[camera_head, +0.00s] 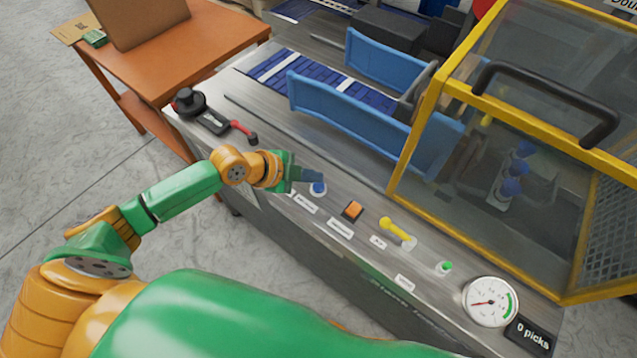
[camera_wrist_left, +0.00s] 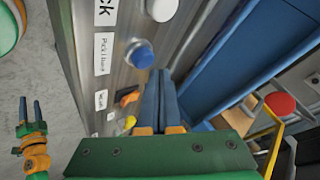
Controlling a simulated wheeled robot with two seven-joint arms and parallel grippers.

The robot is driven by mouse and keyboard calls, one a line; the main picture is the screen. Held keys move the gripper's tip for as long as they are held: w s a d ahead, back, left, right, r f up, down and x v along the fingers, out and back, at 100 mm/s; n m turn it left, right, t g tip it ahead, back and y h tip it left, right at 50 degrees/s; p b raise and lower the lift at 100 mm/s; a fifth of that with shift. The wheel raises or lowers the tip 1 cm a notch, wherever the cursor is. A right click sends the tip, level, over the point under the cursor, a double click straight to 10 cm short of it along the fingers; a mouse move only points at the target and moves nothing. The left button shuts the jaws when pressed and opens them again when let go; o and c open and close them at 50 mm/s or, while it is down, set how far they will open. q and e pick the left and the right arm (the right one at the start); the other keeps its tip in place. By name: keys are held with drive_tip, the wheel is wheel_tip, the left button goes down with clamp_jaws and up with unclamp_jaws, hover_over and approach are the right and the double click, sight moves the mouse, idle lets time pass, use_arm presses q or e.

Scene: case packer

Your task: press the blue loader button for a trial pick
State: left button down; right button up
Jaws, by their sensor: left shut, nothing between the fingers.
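The blue loader button (camera_head: 318,188) sits in a pale round collar on the metal control panel (camera_head: 285,170). In the left wrist view the blue button (camera_wrist_left: 140,55) stands just ahead and to the left of my fingertips. My left gripper (camera_head: 318,176) is shut and empty, its blue fingers close beside the button. In the left wrist view my left gripper (camera_wrist_left: 160,75) has its fingers together; I cannot tell whether they touch the button. My right gripper (camera_wrist_left: 30,103) shows small at the left of that view, its fingers apart, away from the panel.
A display (camera_head: 530,335) reads 0 picks. A red-handled lever (camera_head: 240,128) lies left. Blue guide rails (camera_head: 345,110) and a yellow-framed guard (camera_head: 420,125) stand behind.

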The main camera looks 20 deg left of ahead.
sight(313, 186)
idle(0.8)
use_arm(q)
drive_tip(key=shift+f+b, duration=0.35)
drive_tip(key=shift+f, duration=0.1)
drive_tip(key=shift+f+b, duration=0.4)
drive_tip(key=shift+f, duration=0.05)
idle(0.6)
drive_tip(key=shift+r+p, duration=0.8)
drive_tip(key=shift+r, duration=0.1)
wheel_tip(313, 186, up, 5)
drive_tip(key=p, duration=0.5)
drive_tip(key=shift+r, duration=0.15)
